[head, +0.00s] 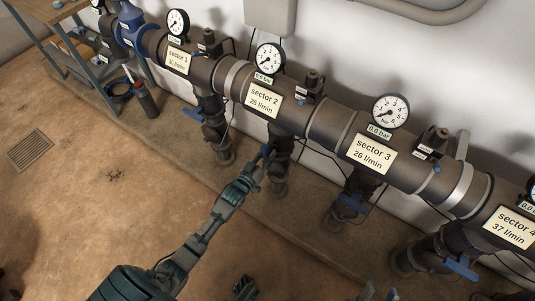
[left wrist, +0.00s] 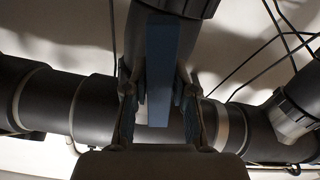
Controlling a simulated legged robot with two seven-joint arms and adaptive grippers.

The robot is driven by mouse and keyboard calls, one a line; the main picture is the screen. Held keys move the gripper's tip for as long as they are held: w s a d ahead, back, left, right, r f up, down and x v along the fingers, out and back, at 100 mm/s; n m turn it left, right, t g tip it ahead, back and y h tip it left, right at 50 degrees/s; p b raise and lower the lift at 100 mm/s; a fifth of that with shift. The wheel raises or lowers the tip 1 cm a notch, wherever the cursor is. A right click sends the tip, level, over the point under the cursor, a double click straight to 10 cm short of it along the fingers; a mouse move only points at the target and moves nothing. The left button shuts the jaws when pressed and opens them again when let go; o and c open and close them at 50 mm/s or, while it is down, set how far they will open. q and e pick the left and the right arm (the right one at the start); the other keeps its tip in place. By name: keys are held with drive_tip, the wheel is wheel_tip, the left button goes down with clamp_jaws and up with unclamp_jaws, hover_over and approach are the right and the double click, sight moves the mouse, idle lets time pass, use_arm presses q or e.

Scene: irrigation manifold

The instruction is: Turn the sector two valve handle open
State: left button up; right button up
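The sector 2 label (head: 264,100) is on the manifold pipe in the head view. Its valve (head: 280,153) hangs on the branch below. My left gripper (head: 262,163) is at this valve and covers most of its handle in the head view. In the left wrist view, the flat blue handle (left wrist: 160,70) points down the picture, between the two fingers of my left gripper (left wrist: 161,90). A finger is close along each side; contact is not clear. My right gripper (head: 380,291) shows only partly at the bottom edge, away from the pipes; its opening is unclear.
The sector 1 valve handle (head: 193,114) and sector 3 valve handle (head: 351,204) are blue and flank this branch. Thin black cables hang around the branches. The brown floor (head: 100,200) in front is largely clear.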

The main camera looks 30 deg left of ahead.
use_arm(q)
clamp_jaws()
drive_tip(key=shift+r, duration=0.1)
use_arm(e)
drive_tip(key=shift+r, duration=0.1)
use_arm(q)
drive_tip(key=shift+r+m+p, duration=0.1)
drive_tip(key=shift+m+p, duration=0.75)
drive_tip(key=shift+m, duration=0.25)
drive_tip(key=shift+f+m, duration=0.2)
drive_tip(key=shift+m, duration=0.1)
use_arm(e)
drive_tip(key=w+f+g, duration=0.3)
drive_tip(key=shift+a+f+n+g, duration=0.15)
drive_tip(key=shift+a+n+g, duration=0.15)
drive_tip(key=shift+n, duration=0.1)
use_arm(q)
drive_tip(key=o, duration=0.7)
unclamp_jaws()
drive_tip(key=shift+s, duration=0.1)
